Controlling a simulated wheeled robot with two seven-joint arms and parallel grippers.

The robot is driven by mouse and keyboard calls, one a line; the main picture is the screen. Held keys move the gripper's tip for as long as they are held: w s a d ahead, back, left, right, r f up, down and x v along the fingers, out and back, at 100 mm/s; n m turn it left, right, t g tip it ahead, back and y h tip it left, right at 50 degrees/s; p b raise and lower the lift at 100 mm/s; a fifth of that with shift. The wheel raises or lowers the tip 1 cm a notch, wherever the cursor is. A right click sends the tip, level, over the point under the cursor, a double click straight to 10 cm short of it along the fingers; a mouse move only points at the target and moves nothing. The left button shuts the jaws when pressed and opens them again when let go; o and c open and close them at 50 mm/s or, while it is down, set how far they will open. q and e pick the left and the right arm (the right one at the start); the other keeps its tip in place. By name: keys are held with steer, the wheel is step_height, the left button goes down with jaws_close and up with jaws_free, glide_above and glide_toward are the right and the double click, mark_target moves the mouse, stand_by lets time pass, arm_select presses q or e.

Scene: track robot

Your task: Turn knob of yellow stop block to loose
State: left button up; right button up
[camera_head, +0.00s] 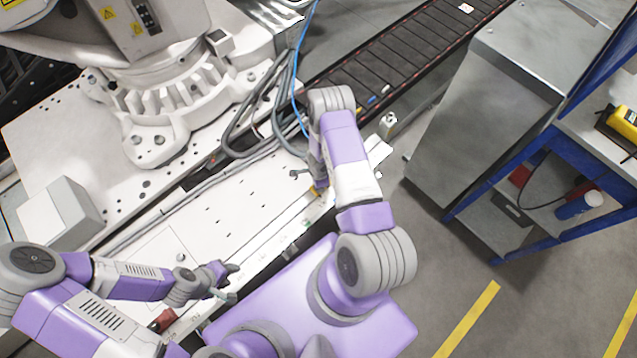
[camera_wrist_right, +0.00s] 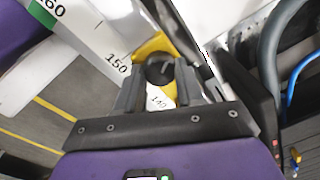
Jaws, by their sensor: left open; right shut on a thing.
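The yellow stop block (camera_wrist_right: 152,46) sits on a white rail with printed numbers (camera_wrist_right: 118,62) in the right wrist view. Its round black knob (camera_wrist_right: 160,70) is between the fingers of my right gripper (camera_wrist_right: 158,82), which is shut on it. In the head view only a small yellow bit of the block (camera_head: 319,190) shows below my right arm, and that arm mostly hides the right gripper. My left gripper (camera_head: 232,283) is open and empty above the front part of the white track, well to the left of the block.
A white track bed (camera_head: 215,215) runs diagonally, with a large white robot base (camera_head: 165,110) and grey cables (camera_head: 262,105) behind it. A red piece (camera_head: 165,319) is near my left forearm.

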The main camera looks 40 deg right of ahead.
stand_by(0.3)
steer(key=o, duration=1)
steer(key=shift+o, duration=0.2)
steer(key=r+p, duration=0.1)
steer(key=r, duration=0.2)
steer(key=r+p, duration=0.1)
steer(key=r, duration=0.3)
steer(key=shift+s+r+p, duration=0.2)
steer(key=shift+r+p, duration=0.1)
steer(key=shift+p, duration=0.1)
